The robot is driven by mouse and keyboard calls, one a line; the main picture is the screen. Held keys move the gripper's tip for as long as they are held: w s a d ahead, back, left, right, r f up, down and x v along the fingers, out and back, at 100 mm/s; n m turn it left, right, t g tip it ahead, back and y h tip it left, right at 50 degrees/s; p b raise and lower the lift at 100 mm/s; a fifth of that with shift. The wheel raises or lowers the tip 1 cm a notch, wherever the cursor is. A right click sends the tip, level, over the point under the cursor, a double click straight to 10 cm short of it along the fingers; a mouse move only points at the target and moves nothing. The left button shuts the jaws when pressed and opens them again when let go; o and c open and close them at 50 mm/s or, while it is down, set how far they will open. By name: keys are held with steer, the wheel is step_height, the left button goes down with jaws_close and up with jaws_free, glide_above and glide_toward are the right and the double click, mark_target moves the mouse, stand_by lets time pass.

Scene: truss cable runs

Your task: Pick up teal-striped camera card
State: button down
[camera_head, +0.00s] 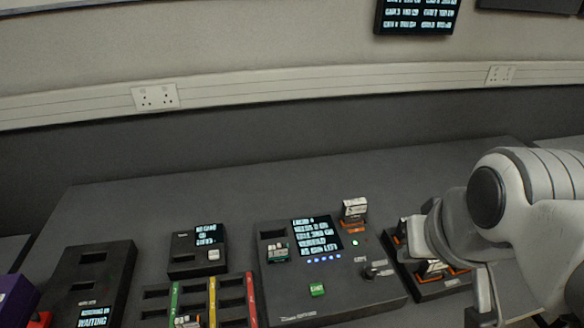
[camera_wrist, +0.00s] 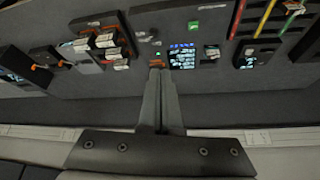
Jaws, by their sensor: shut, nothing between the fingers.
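My gripper (camera_wrist: 157,75) is shut and empty in the wrist view. Its fingertips are close to the orange holder at the console's corner and hide part of it. In the head view I cannot make out the fingers; my arm fills the right side. No teal stripe reads clearly. A small card with a greenish tint (camera_head: 278,251) stands in the left slot of the console (camera_head: 335,285); it also shows in the wrist view (camera_wrist: 211,51). A white card (camera_head: 355,209) stands in the orange holder at the console's back right corner.
A dark rack with several cards (camera_wrist: 105,42) stands beside the console, partly behind my arm in the head view. A tray with coloured dividers (camera_head: 211,300) and a small screen box (camera_head: 198,250) stand left. The table behind the console is clear.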

mark_target(278, 245)
stand_by(0.4)
